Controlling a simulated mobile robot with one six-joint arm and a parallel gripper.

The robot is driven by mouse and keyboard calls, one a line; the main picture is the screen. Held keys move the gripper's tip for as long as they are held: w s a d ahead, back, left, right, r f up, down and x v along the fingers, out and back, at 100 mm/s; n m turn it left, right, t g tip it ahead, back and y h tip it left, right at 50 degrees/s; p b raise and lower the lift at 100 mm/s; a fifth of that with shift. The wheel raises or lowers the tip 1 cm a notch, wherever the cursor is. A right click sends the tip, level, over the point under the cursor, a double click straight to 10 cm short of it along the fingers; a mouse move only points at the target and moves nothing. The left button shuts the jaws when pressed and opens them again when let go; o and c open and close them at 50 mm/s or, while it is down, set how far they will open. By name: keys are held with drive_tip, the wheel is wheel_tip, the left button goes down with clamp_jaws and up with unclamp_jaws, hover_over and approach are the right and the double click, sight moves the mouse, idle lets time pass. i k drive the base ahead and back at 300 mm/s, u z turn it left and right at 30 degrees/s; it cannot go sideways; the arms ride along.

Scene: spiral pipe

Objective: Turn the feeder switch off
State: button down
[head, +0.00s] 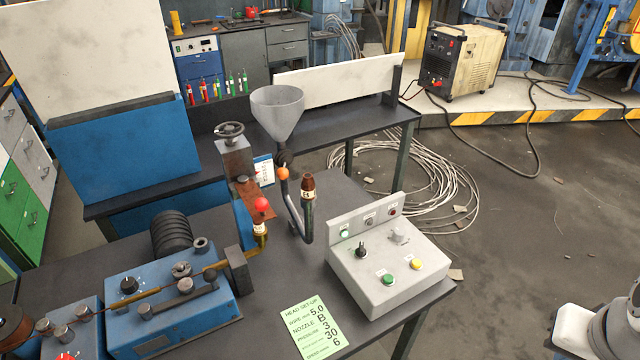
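A light grey control box (372,293) stands on the dark table's right part. Its sloped top has a black rotary knob (361,250), a grey knob (398,236), a green button (389,279) and a yellow button (415,263). Its raised back panel holds three small lamps; the left one (345,232) looks pale green and the others dark. A blue wire feeder (170,320) with rollers and a black knob (129,285) is at the lower left. I cannot read which control is the feeder switch. My gripper is not in view; part of my arm shows at the lower right.
A green set-up card (315,326) lies at the table's front edge. A grey funnel (278,110), a bent pipe with an orange ball (283,173) and a red-ball lever (262,204) stand behind and left of the box. Floor right of the table is mostly open.

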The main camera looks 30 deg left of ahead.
sight(361, 251)
drive_tip(key=u, duration=1.1)
drive_tip(key=k, duration=0.4)
drive_tip(key=u, duration=0.05)
drive_tip(key=i, duration=0.5)
drive_tip(key=z, duration=0.05)
